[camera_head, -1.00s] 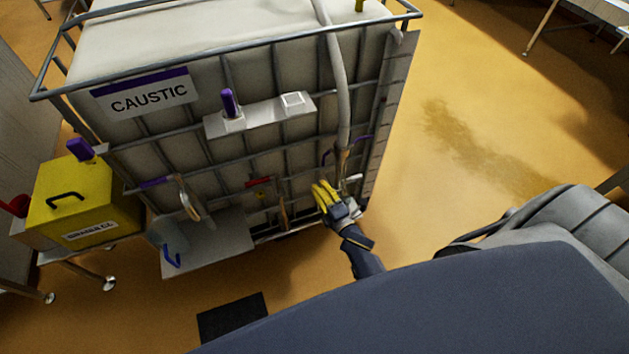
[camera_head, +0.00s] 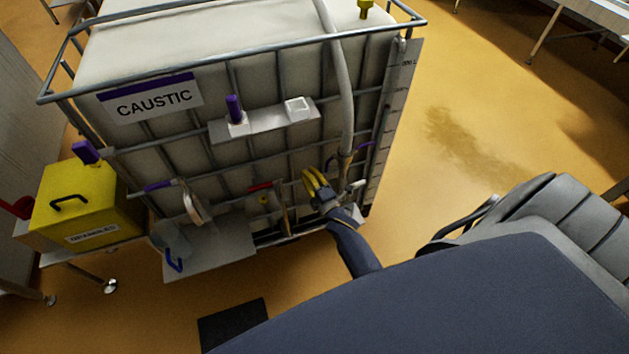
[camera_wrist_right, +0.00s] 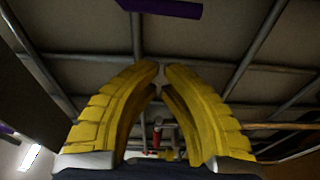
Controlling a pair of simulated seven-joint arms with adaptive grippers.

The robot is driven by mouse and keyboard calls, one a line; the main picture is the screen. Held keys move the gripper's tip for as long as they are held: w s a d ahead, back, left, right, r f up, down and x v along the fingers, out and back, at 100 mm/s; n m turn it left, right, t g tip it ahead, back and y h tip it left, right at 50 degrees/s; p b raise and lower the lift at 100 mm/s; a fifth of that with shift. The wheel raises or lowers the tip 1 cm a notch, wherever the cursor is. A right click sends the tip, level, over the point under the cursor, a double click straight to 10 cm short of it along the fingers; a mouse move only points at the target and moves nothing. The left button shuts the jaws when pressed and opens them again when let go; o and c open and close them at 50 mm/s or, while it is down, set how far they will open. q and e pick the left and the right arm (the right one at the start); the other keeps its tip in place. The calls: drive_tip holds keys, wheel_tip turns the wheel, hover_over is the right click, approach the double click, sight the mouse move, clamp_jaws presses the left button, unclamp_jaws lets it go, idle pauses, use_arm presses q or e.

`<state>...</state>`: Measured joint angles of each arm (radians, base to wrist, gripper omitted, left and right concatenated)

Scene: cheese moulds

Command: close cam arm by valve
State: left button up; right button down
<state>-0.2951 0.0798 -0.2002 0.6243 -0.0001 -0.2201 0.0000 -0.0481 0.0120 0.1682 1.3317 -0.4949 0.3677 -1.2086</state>
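A pale hose (camera_head: 345,100) runs down the front of the caustic tank (camera_head: 250,60). Its lower end has a coupling with purple cam arms (camera_head: 364,146), one standing out on each side. My right gripper (camera_head: 308,176), with yellow fingers, is just below and left of the coupling, close to the tank's cage. In the right wrist view its fingertips (camera_wrist_right: 161,68) nearly meet, with nothing between them. A purple bar (camera_wrist_right: 160,8) lies beyond the fingertips there, apart from them. A red handle (camera_head: 261,187) is left of the gripper. My left gripper is not in view.
Grey cage bars surround the tank. A white shelf (camera_head: 265,122) carries a purple-handled item. A yellow box (camera_head: 75,205) stands on a cart at left. A grey tray (camera_head: 210,252) juts out below the front.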

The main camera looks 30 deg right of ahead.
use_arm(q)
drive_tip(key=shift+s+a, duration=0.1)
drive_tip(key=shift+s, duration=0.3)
use_arm(e)
drive_tip(key=d, duration=0.3)
drive_tip(key=shift+s+d+f, duration=0.1)
drive_tip(key=shift+s+d, duration=0.3)
drive_tip(key=shift+s+d+f+n, duration=0.2)
drive_tip(key=shift+d+n, duration=0.2)
drive_tip(key=shift+d, duration=0.2)
